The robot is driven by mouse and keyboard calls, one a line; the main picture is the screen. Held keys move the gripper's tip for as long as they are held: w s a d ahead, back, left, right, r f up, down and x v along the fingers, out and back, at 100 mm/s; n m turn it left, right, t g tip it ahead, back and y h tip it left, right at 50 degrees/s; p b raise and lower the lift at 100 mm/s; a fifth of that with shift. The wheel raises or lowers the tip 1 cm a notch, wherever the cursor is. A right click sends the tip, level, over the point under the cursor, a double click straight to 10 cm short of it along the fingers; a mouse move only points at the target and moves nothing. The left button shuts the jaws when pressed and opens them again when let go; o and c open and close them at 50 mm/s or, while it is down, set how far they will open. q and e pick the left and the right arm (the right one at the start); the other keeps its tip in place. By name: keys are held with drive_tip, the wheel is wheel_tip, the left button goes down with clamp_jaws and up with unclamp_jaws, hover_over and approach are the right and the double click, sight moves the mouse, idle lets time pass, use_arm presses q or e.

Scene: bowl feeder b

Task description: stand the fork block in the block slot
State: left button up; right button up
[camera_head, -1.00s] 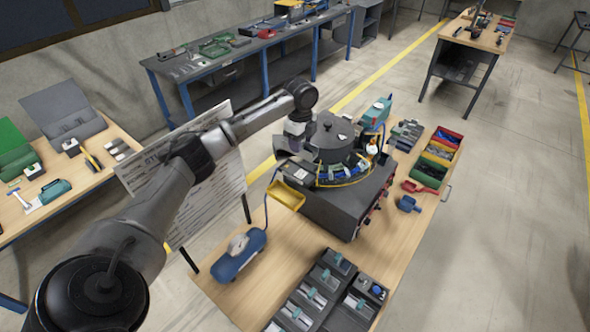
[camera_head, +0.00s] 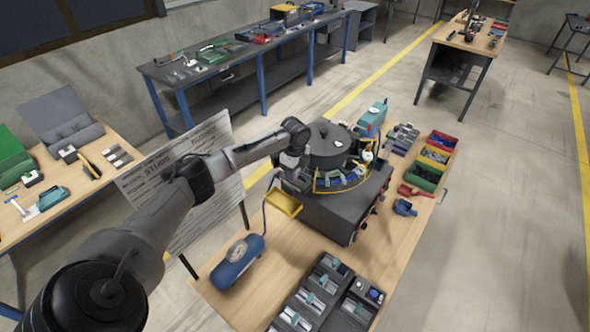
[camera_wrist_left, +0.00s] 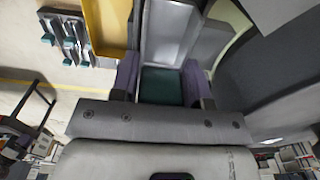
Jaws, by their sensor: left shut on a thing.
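My left gripper (camera_head: 294,178) is beside the left side of the bowl feeder (camera_head: 327,143), just above the yellow tray. In the left wrist view its two purple-grey fingers (camera_wrist_left: 162,80) are shut on a teal block (camera_wrist_left: 162,86), which I take to be the fork block. Only part of the block shows between the fingers, and a pale metal channel (camera_wrist_left: 170,30) lies beyond it. In the head view the arm and gripper hide the block. I cannot single out the block slot. My right gripper is not in view.
The yellow tray (camera_head: 284,203) sits close by the gripper on the feeder's side. A blue tank with a gauge (camera_head: 237,262) and a dark tray of grey and teal parts (camera_head: 318,296) stand nearer. Red, yellow and green bins (camera_head: 434,160) are at right. A sign board (camera_head: 175,185) stands behind my arm.

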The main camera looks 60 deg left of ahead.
use_arm(q)
drive_tip(key=shift+f, duration=0.1)
drive_tip(key=o, duration=1.1)
drive_tip(key=shift+r, duration=0.35)
wheel_tip(320, 180, up, 12)
drive_tip(key=shift+f+b, duration=0.2)
drive_tip(key=shift+b, duration=0.75)
